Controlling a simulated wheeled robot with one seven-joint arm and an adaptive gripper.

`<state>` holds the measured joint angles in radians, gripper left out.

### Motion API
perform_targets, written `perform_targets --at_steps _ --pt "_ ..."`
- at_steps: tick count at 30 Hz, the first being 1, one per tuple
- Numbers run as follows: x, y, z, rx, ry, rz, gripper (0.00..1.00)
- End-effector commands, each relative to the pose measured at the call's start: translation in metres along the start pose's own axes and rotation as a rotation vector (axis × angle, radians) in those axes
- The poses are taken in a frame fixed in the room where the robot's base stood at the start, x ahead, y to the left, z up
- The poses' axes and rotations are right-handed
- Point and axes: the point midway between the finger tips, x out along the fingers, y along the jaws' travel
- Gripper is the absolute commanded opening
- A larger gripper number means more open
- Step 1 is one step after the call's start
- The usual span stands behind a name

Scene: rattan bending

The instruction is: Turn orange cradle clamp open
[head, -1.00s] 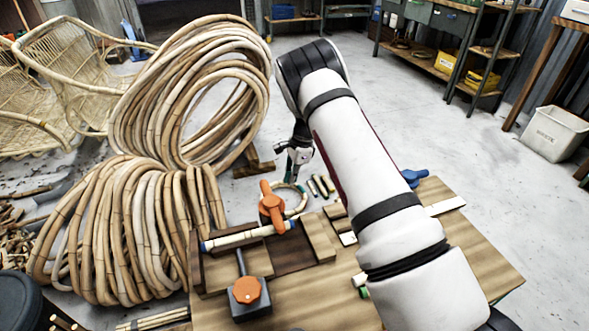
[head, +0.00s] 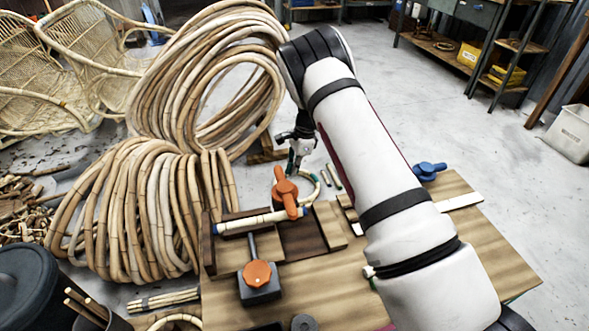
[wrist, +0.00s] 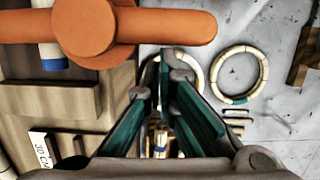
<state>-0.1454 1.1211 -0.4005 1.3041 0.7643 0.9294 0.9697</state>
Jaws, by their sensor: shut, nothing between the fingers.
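The orange cradle clamp (head: 285,191) has a round hub and a long bar handle. It stands at the far end of the dark wooden cradle (head: 303,240), above a pale rattan pole (head: 250,222) with blue-marked ends. In the wrist view the clamp (wrist: 88,28) fills the upper left, its bar lying across the picture. My gripper (head: 293,170) points down just behind the clamp, its fingers closed and empty. In the wrist view its green-sided fingers (wrist: 165,78) converge just below the bar's right part. I cannot tell whether they touch the bar.
A second orange knob (head: 257,273) sits on a dark block at the cradle's front. A blue clamp (head: 428,171) is on the bench's right side. A rattan ring (wrist: 240,75) lies beyond the gripper. Large rattan coils (head: 140,215) stand left of the bench (head: 480,250).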

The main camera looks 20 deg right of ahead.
Motion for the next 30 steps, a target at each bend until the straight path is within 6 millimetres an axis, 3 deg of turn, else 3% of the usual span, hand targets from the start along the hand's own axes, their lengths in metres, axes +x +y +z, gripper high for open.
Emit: perform_targets --at_steps 17,30 --pt "0.002 -0.005 0.007 -0.104 -0.001 0.024 0.0" --pt "0.008 -0.015 0.03 -0.417 -0.001 0.097 0.0"
